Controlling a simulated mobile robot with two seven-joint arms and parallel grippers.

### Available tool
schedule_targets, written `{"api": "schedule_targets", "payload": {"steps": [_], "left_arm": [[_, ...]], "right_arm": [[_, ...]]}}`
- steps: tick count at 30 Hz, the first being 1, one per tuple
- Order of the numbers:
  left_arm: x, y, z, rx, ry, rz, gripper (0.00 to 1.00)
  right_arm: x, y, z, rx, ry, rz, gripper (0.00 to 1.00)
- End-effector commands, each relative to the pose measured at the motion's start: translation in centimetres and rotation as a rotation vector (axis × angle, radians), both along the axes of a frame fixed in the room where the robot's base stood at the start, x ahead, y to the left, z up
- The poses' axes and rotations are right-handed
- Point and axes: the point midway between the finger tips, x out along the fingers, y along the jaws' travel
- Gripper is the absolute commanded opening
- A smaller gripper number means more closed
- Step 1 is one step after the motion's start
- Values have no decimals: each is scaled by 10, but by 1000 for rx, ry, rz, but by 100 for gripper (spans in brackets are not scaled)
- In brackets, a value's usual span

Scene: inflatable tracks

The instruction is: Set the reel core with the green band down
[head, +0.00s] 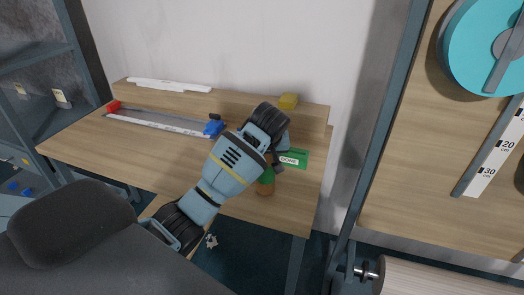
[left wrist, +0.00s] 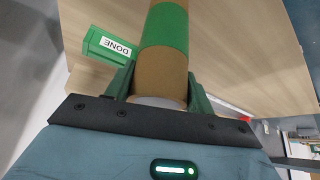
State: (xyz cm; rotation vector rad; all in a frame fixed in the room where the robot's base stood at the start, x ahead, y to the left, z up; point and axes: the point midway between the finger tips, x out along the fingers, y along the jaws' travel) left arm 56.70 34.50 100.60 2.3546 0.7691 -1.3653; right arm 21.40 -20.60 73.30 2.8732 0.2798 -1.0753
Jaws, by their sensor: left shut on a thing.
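The reel core with the green band is a brown cardboard tube; in the head view its lower part (head: 265,188) shows below my left gripper (head: 271,162), near the desk's front edge. My arm hides the rest. In the left wrist view the core (left wrist: 164,68), with its wide green band (left wrist: 165,28), lies between the two green fingers of my left gripper (left wrist: 160,82), which is shut on it. I cannot tell whether the core touches the desk. A green DONE marker (head: 297,159) is just right of the gripper; it also shows in the left wrist view (left wrist: 108,48).
The wooden desk (head: 90,150) has a long rail (head: 160,123) with red and blue ends at the back. A dark chair (head: 75,220) stands in front at left. A post and ruler board (head: 490,150) stand at right.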

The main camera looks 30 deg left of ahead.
Motion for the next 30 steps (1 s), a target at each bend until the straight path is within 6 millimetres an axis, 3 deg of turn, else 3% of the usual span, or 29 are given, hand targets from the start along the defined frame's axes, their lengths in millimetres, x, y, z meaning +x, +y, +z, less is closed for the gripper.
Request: {"api": "schedule_targets", "payload": {"steps": [16,17,21,30], "left_arm": [[-2,-4,-8,-1,-1,0,17],[-2,-4,-9,-2,0,0,55],[-2,-4,-8,-1,-1,0,73],[-2,-3,-8,0,0,1,75]], "right_arm": [[0,0,0,0,-1,0,36],[0,0,0,0,-1,0,36],[0,0,0,0,-1,0,36],[0,0,0,0,-1,-1,36]]}}
